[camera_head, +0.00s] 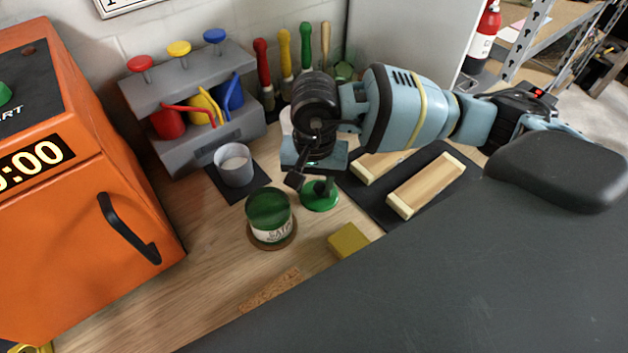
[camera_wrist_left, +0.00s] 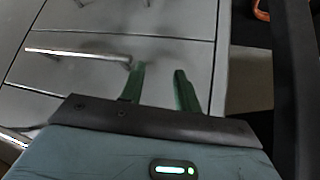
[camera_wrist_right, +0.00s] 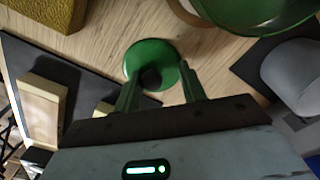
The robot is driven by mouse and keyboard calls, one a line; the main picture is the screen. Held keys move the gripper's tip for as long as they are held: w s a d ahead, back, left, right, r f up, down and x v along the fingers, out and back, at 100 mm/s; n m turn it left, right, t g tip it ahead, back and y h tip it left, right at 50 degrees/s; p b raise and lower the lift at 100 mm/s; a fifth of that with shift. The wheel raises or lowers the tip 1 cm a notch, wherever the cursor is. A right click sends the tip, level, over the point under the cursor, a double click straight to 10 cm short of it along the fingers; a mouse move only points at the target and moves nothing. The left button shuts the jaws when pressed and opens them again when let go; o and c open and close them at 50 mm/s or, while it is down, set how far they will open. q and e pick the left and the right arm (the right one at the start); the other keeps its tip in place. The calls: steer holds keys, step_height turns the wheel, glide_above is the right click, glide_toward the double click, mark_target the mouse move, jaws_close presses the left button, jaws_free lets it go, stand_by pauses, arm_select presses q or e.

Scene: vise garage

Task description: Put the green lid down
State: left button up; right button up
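The green lid (camera_head: 320,197) is a round disc with a darker knob in the middle. It appears to lie flat on the wooden bench, just right of the green paint can (camera_head: 269,216). In the right wrist view the lid (camera_wrist_right: 152,57) shows just beyond my right gripper (camera_wrist_right: 160,75), with its knob between the fingertips. Those fingers are apart, with a gap beside the knob. In the head view my right gripper (camera_head: 308,182) is right above the lid and partly hides it. My left gripper (camera_wrist_left: 158,72) is open and empty in front of grey drawers.
A grey cup (camera_head: 234,166) on a dark mat stands behind the can. A yellow sponge (camera_head: 348,241) lies in front of the lid. Wooden blocks (camera_head: 426,186) lie on a black mat to the right. An orange oven-like box (camera_head: 75,190) stands at the left.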

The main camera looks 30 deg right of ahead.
mark_target(315, 185)
step_height(315, 185, up, 12)
steer(key=shift+r, duration=0.15)
stand_by(0.7)
stand_by(0.5)
